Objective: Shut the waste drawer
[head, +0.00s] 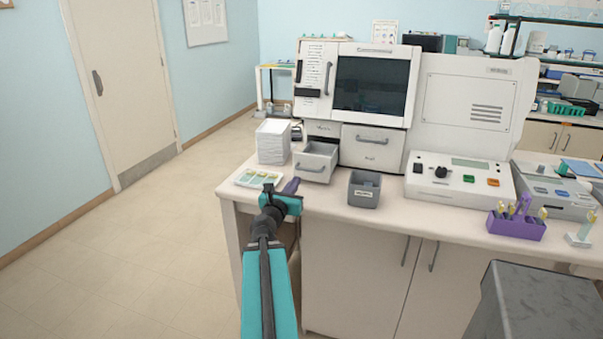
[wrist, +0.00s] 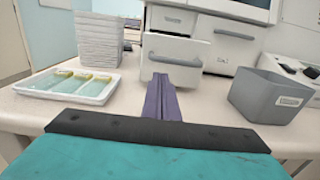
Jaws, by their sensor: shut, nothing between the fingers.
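The waste drawer (head: 313,168) is the small grey-white drawer at the lower left of the staining machine. It stands pulled out, its open top showing. In the wrist view its front and handle (wrist: 174,60) face me, straight ahead. My gripper (head: 291,186) is shut and empty, its purple fingers together and pointing at the drawer. In the wrist view the fingertips (wrist: 160,80) overlap the drawer front's lower edge. I cannot tell whether they touch it.
A tray with slides (wrist: 70,85) and a white stack (wrist: 99,40) stand left of the drawer. A grey bin (wrist: 275,95) stands to the right. A wider closed drawer (head: 371,149) is beside it. The counter (head: 330,196) between is clear.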

